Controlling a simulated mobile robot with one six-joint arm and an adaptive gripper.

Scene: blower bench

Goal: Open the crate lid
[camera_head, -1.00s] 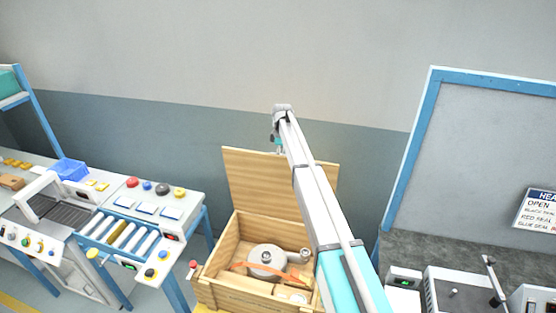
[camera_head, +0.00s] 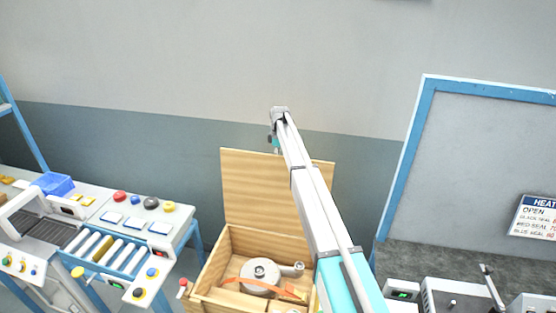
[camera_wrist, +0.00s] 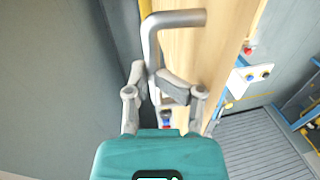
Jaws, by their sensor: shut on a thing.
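The wooden crate (camera_head: 212,272) stands open below my arm, and its plank lid (camera_head: 248,190) stands up at the back edge. The lid also shows edge-on in the wrist view (camera_wrist: 212,55). A bent grey metal handle (camera_wrist: 178,19) is on the lid's side in the wrist view. My gripper (camera_wrist: 154,84) is shut on this handle, with one finger on each side of it. In the head view, my gripper is at the lid's top and mostly hidden by my arm.
Inside the crate lies a grey round blower (camera_head: 259,274) with an orange strap. A roller bench (camera_head: 105,250) with buttons stands left. A blue-framed board (camera_head: 480,150) and a dark bench (camera_head: 430,260) stand right. A plain wall is behind the lid.

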